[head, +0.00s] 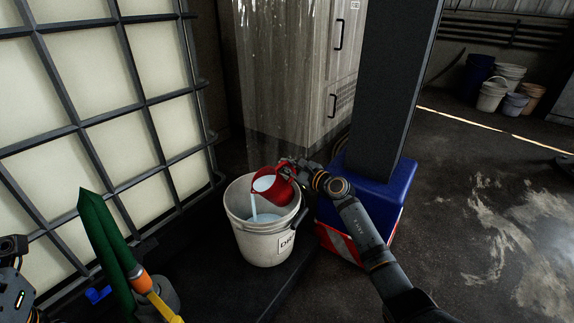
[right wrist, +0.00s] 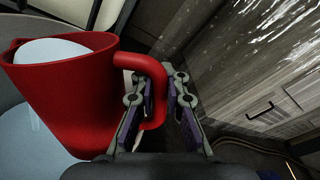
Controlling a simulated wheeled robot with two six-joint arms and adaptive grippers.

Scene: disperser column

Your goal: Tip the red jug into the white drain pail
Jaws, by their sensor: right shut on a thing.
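The red jug (head: 275,187) is tilted to the left over the white drain pail (head: 268,243). A pale stream runs from its lip into the pail, and pale liquid shows inside both. My right gripper (head: 292,167) is shut on the jug's handle. In the right wrist view the red jug (right wrist: 70,95) fills the left side, and the gripper's fingers (right wrist: 155,100) close around its handle. Behind the jug, part of the pail's inside and its pale liquid show. My left arm shows only at the lower left edge in the head view; its gripper's fingers are not visible.
A caged white tank (head: 85,110) stands at the left. A column with a blue base (head: 375,185) stands right of the pail, before a grey cabinet (head: 290,70). A green pointed thing (head: 105,240) is at lower left.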

